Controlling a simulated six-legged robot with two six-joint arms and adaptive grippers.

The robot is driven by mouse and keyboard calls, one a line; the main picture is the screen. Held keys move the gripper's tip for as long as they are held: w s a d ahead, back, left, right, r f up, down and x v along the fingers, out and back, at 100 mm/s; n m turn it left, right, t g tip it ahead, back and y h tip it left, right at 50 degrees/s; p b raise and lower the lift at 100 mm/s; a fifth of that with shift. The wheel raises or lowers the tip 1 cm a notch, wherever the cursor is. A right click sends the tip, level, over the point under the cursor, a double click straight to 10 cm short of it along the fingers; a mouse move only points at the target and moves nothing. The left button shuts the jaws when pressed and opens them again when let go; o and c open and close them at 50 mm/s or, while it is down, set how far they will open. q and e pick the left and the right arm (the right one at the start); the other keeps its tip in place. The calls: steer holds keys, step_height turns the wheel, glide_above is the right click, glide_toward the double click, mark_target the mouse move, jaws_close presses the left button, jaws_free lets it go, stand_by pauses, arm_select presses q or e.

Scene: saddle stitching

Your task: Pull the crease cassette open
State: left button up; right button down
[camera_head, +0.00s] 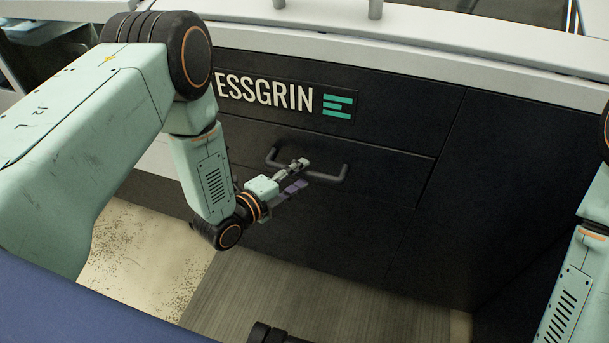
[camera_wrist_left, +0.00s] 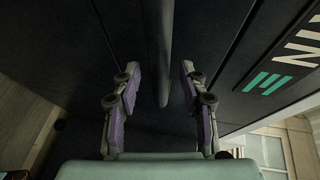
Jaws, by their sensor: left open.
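The crease cassette appears as a dark drawer front (camera_head: 390,180) below the lettered panel. It sits flush with the cabinet, with no gap showing. Its grey bar handle (camera_head: 335,180) runs sideways across the front. My left gripper (camera_head: 297,174) is at the handle's middle and hides part of it. In the left wrist view, the two purple-padded fingers of my left gripper (camera_wrist_left: 159,88) are spread apart. The handle bar (camera_wrist_left: 158,45) lies between them, with a gap on both sides. My right gripper is out of view; only part of that arm shows at the right edge.
A dark panel with white letters and a green mark (camera_head: 336,106) is above the drawer. A pale machine ledge (camera_head: 450,62) runs above that. The ribbed grey floor strip (camera_head: 320,305) in front of the cabinet looks mostly clear.

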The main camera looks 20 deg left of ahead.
arm_select(q)
steer(key=shift+x, duration=1.2)
jaws_close()
